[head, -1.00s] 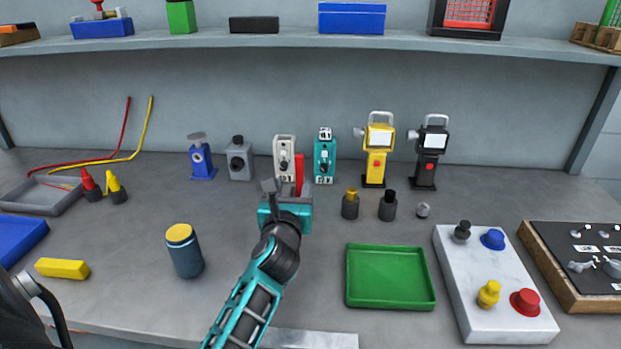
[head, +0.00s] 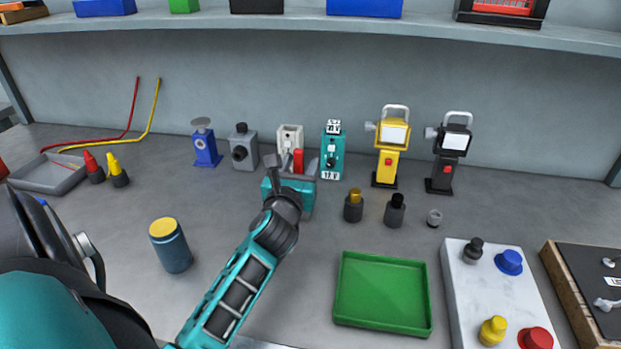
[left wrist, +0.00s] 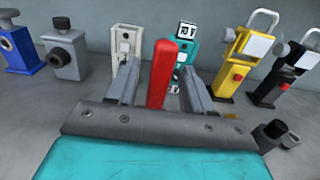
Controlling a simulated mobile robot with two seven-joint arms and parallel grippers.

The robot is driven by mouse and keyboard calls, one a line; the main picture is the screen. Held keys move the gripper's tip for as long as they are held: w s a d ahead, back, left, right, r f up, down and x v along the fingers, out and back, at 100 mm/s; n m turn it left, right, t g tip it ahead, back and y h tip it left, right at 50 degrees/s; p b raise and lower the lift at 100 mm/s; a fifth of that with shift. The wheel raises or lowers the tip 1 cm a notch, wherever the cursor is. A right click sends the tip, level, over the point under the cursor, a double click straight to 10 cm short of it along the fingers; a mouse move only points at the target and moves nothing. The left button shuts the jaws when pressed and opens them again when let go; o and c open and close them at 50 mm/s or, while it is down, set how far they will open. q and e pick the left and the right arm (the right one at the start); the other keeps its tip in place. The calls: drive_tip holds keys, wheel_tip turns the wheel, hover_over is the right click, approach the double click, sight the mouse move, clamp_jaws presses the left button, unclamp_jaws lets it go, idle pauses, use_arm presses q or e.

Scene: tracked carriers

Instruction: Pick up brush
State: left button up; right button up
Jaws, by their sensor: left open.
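No thing here shows clear bristles, so I cannot be sure which one is the brush. A red upright bar (head: 298,158), perhaps its handle, stands in front of the white device (head: 290,138). It also shows in the left wrist view (left wrist: 162,72), between the two fingers, with gaps to both. My left gripper (head: 294,168) is open around this bar, its fingers pointing at the back wall. The gripper body hides the bar's lower end. My right gripper is not in view.
A teal device (head: 333,155) stands just right of the fingers, with a grey device (head: 243,150) to the left. Small dark bottles (head: 354,206) stand at the right. A green tray (head: 382,294) and a blue-grey jar (head: 171,250) stand nearer. A shelf (head: 300,28) runs above.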

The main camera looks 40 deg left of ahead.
use_arm(q)
drive_tip(key=shift+s+r, duration=0.1)
drive_tip(key=shift+c, duration=0.7)
clamp_jaws()
